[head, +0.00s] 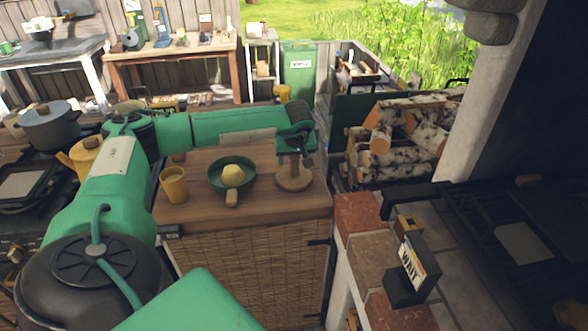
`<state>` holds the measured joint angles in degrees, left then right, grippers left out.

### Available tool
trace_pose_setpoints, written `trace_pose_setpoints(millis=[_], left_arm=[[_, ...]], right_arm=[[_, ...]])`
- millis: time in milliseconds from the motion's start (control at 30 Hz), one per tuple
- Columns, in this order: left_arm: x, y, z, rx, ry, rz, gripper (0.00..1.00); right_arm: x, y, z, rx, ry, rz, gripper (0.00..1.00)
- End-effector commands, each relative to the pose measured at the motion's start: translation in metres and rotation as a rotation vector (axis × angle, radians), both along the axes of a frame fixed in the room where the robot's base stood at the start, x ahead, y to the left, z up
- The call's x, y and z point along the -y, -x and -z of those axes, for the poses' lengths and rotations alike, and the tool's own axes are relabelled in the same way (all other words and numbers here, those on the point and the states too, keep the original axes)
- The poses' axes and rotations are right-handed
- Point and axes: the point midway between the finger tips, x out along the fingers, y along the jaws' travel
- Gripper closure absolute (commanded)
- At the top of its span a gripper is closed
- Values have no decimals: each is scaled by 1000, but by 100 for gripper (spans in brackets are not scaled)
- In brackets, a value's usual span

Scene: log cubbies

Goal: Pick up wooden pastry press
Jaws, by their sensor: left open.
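The wooden pastry press (294,181), a round brown disc, stands near the right end of the wooden counter top. Its upper part is partly hidden by my gripper. My left gripper (296,160) points down directly over the press, at the end of the green arm that comes in from the left. It is open. I cannot tell whether its fingers are around the press's upper part or just above it. My right gripper is not in view.
Left of the press, a green pan (246,187) holds a pale yellow round thing (233,175). A yellow cup (174,185) stands farther left. Stacked birch logs (405,135) lie right of the counter. A small box marked WAIT (411,265) stands on the brick ledge.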

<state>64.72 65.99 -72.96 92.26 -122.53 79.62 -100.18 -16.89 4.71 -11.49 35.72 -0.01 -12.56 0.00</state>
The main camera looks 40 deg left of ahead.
Motion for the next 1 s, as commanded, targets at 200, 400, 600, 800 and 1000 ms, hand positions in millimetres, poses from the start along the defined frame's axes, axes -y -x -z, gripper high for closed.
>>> trace_pose_setpoints(millis=[200, 400, 600, 800, 1000], left_arm=[[0, 0, 2, 1, 1, 0, 42], [0, 0, 1, 1, 1, 0, 77], [0, -1, 1, 2, 1, 0, 96], [-1, -1, -2, 2, 1, 0, 96], [0, -1, -20, 5, 0, 1, 96]], right_arm=[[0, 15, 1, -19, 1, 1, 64], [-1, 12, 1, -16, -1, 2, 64], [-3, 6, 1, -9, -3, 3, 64], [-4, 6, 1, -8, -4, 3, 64], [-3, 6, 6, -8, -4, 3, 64]])
